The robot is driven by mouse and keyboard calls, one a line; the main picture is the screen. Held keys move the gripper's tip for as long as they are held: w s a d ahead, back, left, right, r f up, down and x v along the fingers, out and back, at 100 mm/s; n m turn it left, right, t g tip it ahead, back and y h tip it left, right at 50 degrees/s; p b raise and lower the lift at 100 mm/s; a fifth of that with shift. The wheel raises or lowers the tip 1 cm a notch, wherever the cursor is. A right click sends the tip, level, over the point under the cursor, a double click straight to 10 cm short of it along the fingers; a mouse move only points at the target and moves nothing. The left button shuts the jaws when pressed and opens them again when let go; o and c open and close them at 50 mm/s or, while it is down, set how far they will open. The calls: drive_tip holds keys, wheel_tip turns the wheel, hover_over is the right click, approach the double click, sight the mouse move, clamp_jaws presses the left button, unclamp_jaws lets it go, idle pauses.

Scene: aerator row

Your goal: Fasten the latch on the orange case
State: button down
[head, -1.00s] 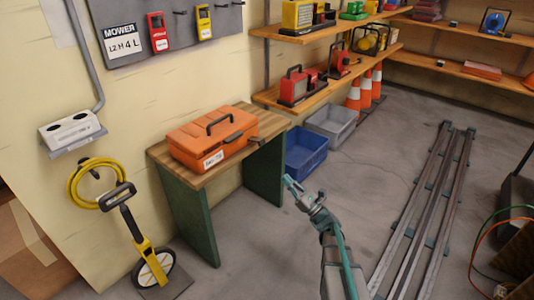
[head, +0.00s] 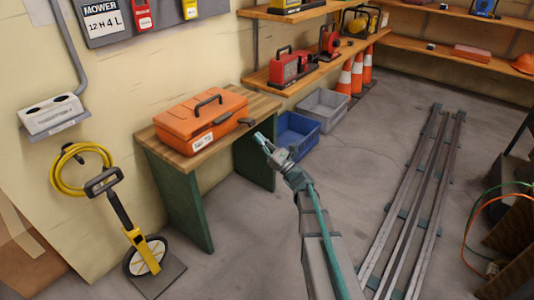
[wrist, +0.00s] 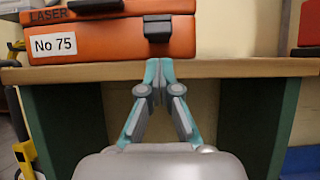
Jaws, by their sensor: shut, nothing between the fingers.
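The orange case (head: 203,124) sits on the wooden-topped bench, its dark handle upright on the lid. In the wrist view the case (wrist: 115,45) shows its front, with a white "No 75" label at left and a dark latch (wrist: 158,28) at right. I cannot tell whether the latch is fastened. My gripper (head: 260,139) is shut and empty, in front of the bench and to the right of the case. In the wrist view my gripper (wrist: 160,64) has its fingertips together, just below the latch at the height of the bench edge, apparently not touching it.
The bench (head: 172,150) has green side panels and an overhanging top edge. Blue (head: 297,136) and grey (head: 322,110) bins stand to its right. A measuring wheel (head: 145,255) stands at front left. Floor rails (head: 415,205) run at right.

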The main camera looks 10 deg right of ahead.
sight(252, 126)
drive_tip(key=shift+w+a+r+b, duration=0.1)
drive_tip(key=shift+r+b, duration=0.1)
drive_tip(key=shift+r, duration=0.4)
drive_tip(key=shift+w+a+r+b, duration=0.1)
drive_tip(key=shift+r+b, duration=0.05)
drive_tip(key=shift+r, duration=0.4)
drive_tip(key=shift+r+p, duration=0.2)
drive_tip(key=shift+p, duration=0.2)
drive_tip(key=shift+d+r+p, duration=0.1)
drive_tip(key=shift+r+p, duration=0.05)
drive_tip(key=shift+p, duration=0.25)
